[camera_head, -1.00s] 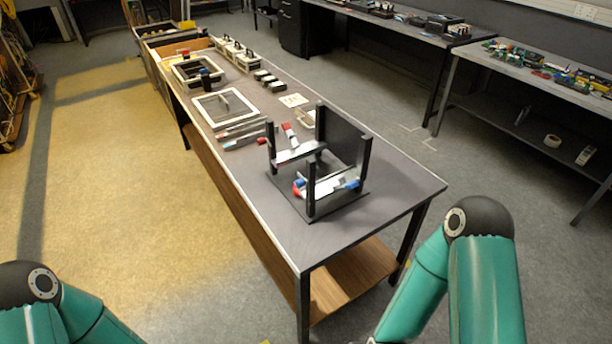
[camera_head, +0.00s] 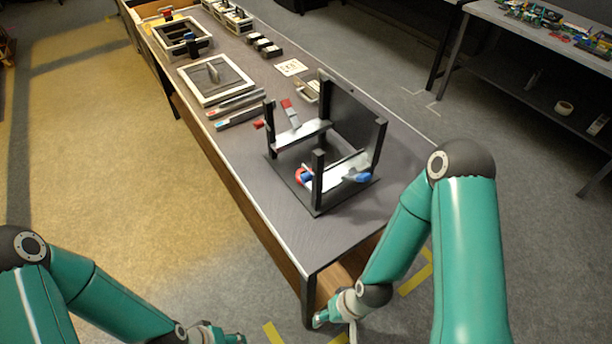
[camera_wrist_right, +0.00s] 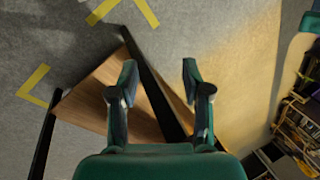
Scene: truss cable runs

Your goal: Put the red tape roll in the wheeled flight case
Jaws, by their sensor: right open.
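I cannot surely pick out the wheeled flight case; a pale-edged open box (camera_head: 183,38) stands at the table's far end. My right gripper (camera_head: 338,308) is low by the table's near end, well away from the red item. In the right wrist view its fingers (camera_wrist_right: 160,76) are apart and empty, above the wooden lower shelf. My left gripper (camera_head: 222,338) is at the bottom edge, small and partly cut off.
The black post frame (camera_head: 376,142) stands near the table's front end, with a blue item (camera_head: 356,176) in it. A pale flat frame (camera_head: 215,80) and grey bars (camera_head: 238,106) lie behind it. The table's near corner (camera_head: 308,270) is bare. Floor is free at left.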

